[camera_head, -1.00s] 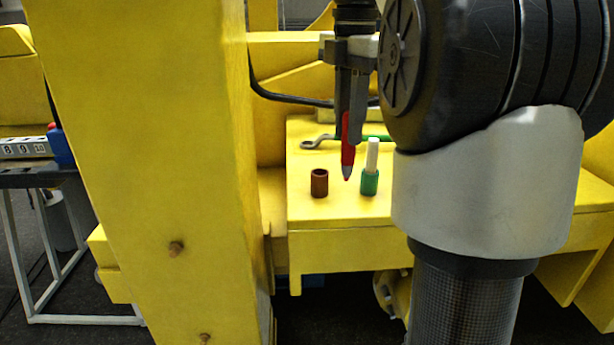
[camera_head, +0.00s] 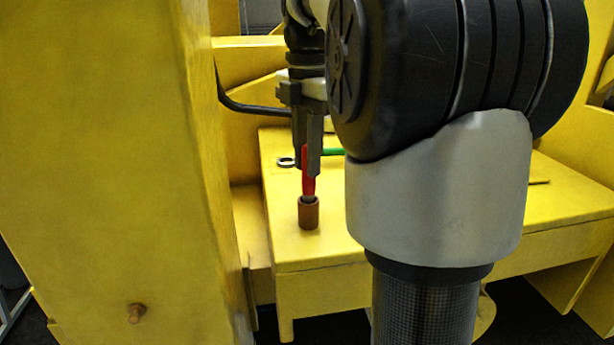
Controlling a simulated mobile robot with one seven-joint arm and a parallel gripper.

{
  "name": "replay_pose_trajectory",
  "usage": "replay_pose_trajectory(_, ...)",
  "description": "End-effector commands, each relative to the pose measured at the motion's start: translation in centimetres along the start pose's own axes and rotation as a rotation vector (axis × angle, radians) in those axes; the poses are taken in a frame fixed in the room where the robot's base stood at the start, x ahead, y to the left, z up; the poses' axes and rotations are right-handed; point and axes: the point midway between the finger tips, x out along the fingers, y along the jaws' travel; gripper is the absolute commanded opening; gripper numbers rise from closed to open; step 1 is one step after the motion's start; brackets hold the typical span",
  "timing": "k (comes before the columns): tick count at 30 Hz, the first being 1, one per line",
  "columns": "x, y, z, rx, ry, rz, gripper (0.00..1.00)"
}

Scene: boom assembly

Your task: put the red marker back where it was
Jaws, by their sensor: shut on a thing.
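The red marker (camera_head: 308,184) is upright, tip down, in my gripper (camera_head: 307,168). My gripper points down and is shut on the marker's upper part. The marker's lower end is at the mouth of a small brown cylindrical holder (camera_head: 308,216) on the yellow ledge. The tip looks to be inside the holder's mouth, but how deep I cannot tell. My arm covers the right part of the ledge near the gripper.
A ring-ended wrench (camera_head: 286,162) and a green rod-like thing (camera_head: 332,152) lie behind the gripper on the yellow ledge (camera_head: 300,250). A tall yellow beam (camera_head: 100,150) stands close on the left. A black hose (camera_head: 245,107) runs behind.

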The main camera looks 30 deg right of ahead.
Motion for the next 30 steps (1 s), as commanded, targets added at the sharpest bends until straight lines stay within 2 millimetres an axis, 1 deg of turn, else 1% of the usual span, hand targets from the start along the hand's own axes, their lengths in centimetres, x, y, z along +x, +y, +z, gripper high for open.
replay_pose_trajectory(3,1.9,-0.1,0.0,0.0,0.002,-0.003,0.0)
replay_pose_trajectory(6,3.1,-0.1,0.0,0.0,0.001,-0.002,0.0)
replay_pose_trajectory(14,3.2,0.0,0.0,0.0,0.0,0.0,0.0)
replay_pose_trajectory(17,3.5,0.0,0.0,0.0,0.0,0.0,0.0)
replay_pose_trajectory(18,3.6,0.0,0.0,0.0,0.0,0.0,0.21)
replay_pose_trajectory(20,3.5,0.0,0.0,0.0,0.0,0.0,0.31)
replay_pose_trajectory(21,3.5,0.0,0.0,0.0,0.0,0.0,0.38)
replay_pose_trajectory(30,3.4,0.0,0.0,0.0,0.0,0.0,0.38)
